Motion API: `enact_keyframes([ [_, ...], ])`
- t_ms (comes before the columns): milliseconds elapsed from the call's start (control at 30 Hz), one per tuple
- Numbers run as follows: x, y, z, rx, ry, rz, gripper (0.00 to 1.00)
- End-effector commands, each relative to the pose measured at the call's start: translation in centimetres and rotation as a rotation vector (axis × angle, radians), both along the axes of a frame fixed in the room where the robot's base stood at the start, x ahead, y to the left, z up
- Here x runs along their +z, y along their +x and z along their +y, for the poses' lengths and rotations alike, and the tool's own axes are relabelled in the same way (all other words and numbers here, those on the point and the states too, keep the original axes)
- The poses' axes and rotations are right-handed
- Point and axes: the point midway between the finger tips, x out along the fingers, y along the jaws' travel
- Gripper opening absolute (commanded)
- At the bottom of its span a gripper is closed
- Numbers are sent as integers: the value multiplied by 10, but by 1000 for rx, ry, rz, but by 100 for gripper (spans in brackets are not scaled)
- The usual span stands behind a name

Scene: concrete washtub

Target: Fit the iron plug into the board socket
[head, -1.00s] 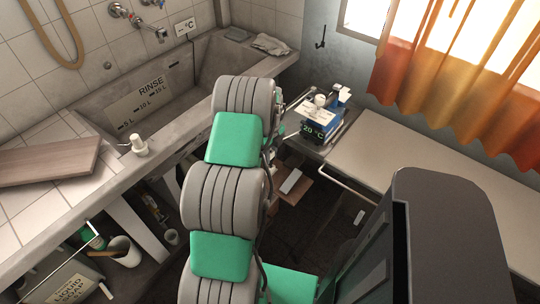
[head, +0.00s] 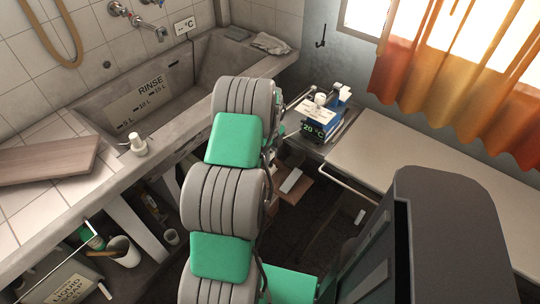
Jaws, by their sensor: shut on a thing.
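My arm rises through the middle of the picture and hides its own end, so my gripper is not visible. I cannot make out the iron plug or the board socket. A long pale board (head: 430,190), which may be the ironing board, runs along the right wall below the curtain. White and metal parts sit on top of the box, too small to tell apart.
A metal rail (head: 347,187) edges the pale board. A dark grey cabinet-like body (head: 450,230) fills the lower right.

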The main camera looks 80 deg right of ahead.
Motion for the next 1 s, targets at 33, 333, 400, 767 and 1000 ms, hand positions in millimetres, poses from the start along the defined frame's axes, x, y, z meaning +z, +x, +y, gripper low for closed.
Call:
enact_keyframes([
  [33, -2, 0, 0, 0, 0, 0, 0],
  [333, -10, 0, 0, 0, 0, 0, 0],
  [400, -12, 0, 0, 0, 0, 0, 0],
  [767, -21, 0, 0, 0, 0, 0, 0],
  [1000, -27, 0, 0, 0, 0, 0, 0],
])
